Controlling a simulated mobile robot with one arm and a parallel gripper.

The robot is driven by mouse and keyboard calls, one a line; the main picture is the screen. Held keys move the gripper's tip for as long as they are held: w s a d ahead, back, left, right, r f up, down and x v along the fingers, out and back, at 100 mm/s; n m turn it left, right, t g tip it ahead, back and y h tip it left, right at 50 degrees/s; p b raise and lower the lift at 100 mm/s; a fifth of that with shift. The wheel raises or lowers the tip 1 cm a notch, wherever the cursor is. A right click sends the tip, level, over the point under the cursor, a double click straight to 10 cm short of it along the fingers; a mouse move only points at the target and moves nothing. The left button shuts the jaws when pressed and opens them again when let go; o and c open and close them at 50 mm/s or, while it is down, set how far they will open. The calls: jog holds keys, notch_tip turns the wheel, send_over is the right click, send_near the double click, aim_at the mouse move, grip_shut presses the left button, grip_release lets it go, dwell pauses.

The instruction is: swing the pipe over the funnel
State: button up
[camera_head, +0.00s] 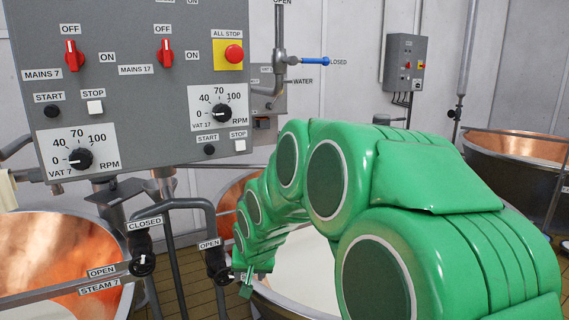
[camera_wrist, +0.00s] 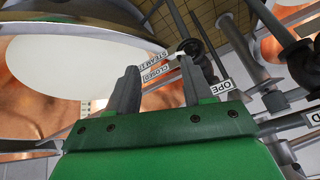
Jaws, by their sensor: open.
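My gripper (camera_wrist: 158,82) is open and empty, its two grey fingers spread apart in the wrist view. In the head view its end (camera_head: 247,283) is low, just right of a black valve knob and near a vat's rim. A black knob (camera_wrist: 190,47) with CLOSED and STEAM labels lies beyond the fingertips in the wrist view, apart from them as far as I can tell. A grey water pipe (camera_head: 280,30) with a blue lever (camera_head: 311,61) comes down the back wall. I cannot tell which pipe is the swinging one.
A grey control panel (camera_head: 130,12) stands close at the left. A copper vat (camera_head: 50,250) is at the lower left and another (camera_head: 515,146) at the right. A vat of white liquid (camera_wrist: 75,75) fills the wrist view's upper left. Dark steam pipes (camera_head: 180,203) stand beside my gripper.

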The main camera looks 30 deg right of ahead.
jog(key=w+d+f+m+t, duration=0.2)
jog(key=w+d+m+t, duration=0.15)
jog(key=w+d, duration=0.7)
jog(key=w+d+f+m+t, duration=0.2)
jog(key=w+d+t, duration=0.4)
jog(key=w, duration=0.8)
jog(key=s+d+r+t+y, duration=0.2)
jog(key=s+d+r+t, duration=0.15)
jog(key=r+t, duration=0.35)
jog(key=s+d+r+t+y, duration=0.2)
jog(key=d+r+t, duration=0.3)
jog(key=r, duration=0.4)
jog(key=shift+m+t, duration=0.25)
jog(key=shift+a+x, duration=0.15)
jog(key=shift+x, duration=1.85)
jog(key=shift+a+x, duration=0.2)
jog(key=shift+x, duration=1.75)
jog(key=shift+s, duration=0.1)
grip_shut()
